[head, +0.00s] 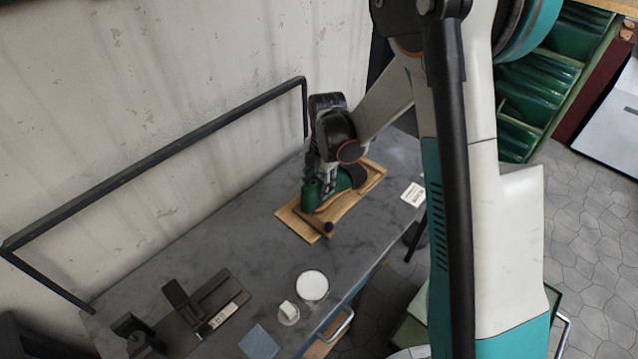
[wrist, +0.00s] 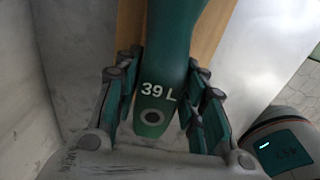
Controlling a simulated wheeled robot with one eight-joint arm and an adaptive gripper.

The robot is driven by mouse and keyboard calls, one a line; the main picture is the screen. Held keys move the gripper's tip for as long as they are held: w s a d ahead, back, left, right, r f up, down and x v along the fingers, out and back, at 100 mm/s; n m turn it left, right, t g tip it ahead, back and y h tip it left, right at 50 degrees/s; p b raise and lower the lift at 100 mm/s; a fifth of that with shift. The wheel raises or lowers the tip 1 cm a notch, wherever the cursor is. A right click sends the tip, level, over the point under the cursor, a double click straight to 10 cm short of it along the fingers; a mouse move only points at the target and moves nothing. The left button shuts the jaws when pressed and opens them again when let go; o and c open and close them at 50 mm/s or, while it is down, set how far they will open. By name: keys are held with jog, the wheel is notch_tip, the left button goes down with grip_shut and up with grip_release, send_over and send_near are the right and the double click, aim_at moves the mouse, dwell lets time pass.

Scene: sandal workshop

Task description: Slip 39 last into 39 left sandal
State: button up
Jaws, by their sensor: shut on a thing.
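The green last (head: 313,193), marked 39 L in the wrist view (wrist: 160,65), lies lengthwise over a tan wooden board (head: 292,222) on the grey bench. My gripper (head: 326,178) is shut on the last near its marked end; in the wrist view its fingers (wrist: 160,100) press on both sides. A dark piece (head: 357,175) covers the last's far right end, and a thin brown edge runs along its underside; these look like the sandal. How deep the last sits in it is hidden by my gripper and the last.
A brown block with a dark knob (head: 329,227) sits at the board's near edge. A white card (head: 413,194) lies right of it. A white round dish (head: 312,286), a small white piece (head: 288,312) and a black fixture (head: 207,305) stand nearer. A black rail (head: 160,160) runs along the wall.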

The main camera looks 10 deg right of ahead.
jog(key=shift+w+d, duration=0.15)
jog(key=shift+d, duration=0.05)
jog(key=shift+w+d, duration=0.6)
jog(key=shift+d, duration=0.25)
jog(key=shift+w+d, duration=0.15)
jog(key=shift+d, duration=0.1)
jog(key=o, duration=1.1)
